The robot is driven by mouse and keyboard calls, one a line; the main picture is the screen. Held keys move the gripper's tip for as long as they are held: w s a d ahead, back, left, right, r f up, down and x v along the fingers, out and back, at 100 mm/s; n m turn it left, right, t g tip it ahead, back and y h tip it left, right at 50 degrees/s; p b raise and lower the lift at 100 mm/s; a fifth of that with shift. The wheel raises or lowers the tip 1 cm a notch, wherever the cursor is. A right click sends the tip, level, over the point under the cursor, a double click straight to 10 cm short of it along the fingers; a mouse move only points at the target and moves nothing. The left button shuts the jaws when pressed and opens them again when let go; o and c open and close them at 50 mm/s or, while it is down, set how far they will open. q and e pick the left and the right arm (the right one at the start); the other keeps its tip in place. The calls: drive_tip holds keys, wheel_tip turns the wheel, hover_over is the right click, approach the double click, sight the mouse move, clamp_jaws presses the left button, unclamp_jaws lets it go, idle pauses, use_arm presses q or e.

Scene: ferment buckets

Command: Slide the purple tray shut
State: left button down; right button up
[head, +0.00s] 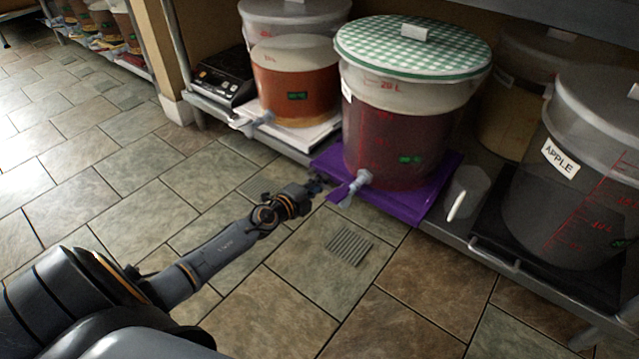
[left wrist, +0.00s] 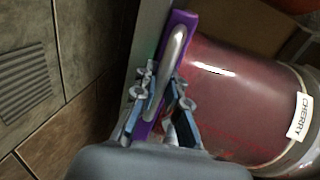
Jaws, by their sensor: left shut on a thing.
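The purple tray (head: 432,203) lies on the low shelf, its front along the shelf edge. A big bucket of dark red liquid (head: 395,140) stands on it, with a green checked lid and a spigot (head: 357,183) over the tray's front. The left wrist view shows the purple tray front (left wrist: 181,22) with a pale metal bar handle (left wrist: 176,52), and the bucket's label reads CHERRY. My left gripper (head: 318,184) is at the left part of the tray front. In the left wrist view its fingers (left wrist: 160,103) are closed around the handle. My right gripper is out of view.
An orange bucket (head: 295,85) on a white tray (head: 312,136) stands to the left, beside a black hot plate (head: 224,76). An APPLE bucket (head: 580,180) on a dark tray stands to the right, with a handle (head: 494,254) in front. The tiled floor before the shelf is clear.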

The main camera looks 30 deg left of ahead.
use_arm(q)
drive_tip(key=x, duration=0.2)
drive_tip(key=shift+w+d+r, duration=0.1)
drive_tip(key=shift+w+r, duration=0.05)
drive_tip(key=shift+w, duration=0.25)
drive_tip(key=c, duration=1.4)
unclamp_jaws()
drive_tip(key=shift+s+r, duration=0.1)
drive_tip(key=shift+s, duration=0.1)
drive_tip(key=v, duration=1.1)
drive_tip(key=shift+s+r, duration=0.1)
drive_tip(key=shift+s, duration=0.3)
